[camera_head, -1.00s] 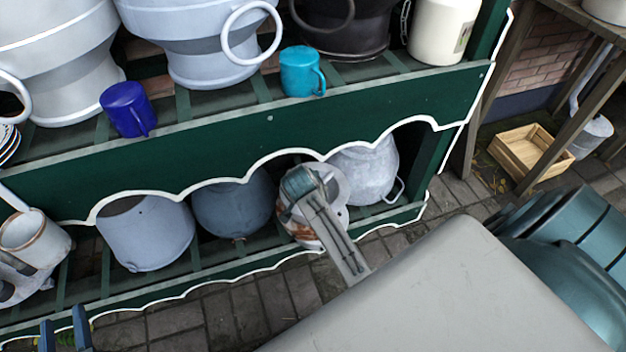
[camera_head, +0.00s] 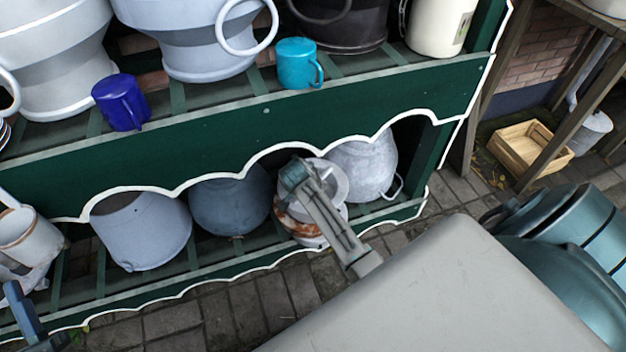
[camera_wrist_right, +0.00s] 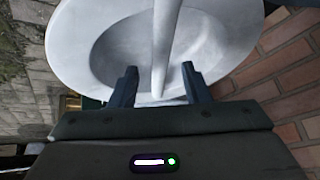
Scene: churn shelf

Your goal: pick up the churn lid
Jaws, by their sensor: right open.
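The churn lid is a pale grey, dish-shaped disc (camera_wrist_right: 110,50) with a bar handle (camera_wrist_right: 165,35) across its hollow, in the right wrist view. My right gripper (camera_wrist_right: 157,72) is open, a finger on each side of the handle's near end; I cannot tell whether they touch it. In the head view the lid (camera_head: 336,182) sits on a white, rust-stained churn (camera_head: 300,226) on the lower shelf, partly hidden by my right arm. My right fingertips are not clear there. My left gripper (camera_head: 42,326) is at the lower left corner, fingers apart and empty.
The green scalloped shelf board (camera_head: 270,125) hangs just above the lower churns. A grey churn (camera_head: 365,165) and a dark churn (camera_head: 232,200) stand close on either side. Blue (camera_head: 120,103) and teal (camera_head: 298,65) mugs stand above. A wooden crate (camera_head: 530,148) is on the paving.

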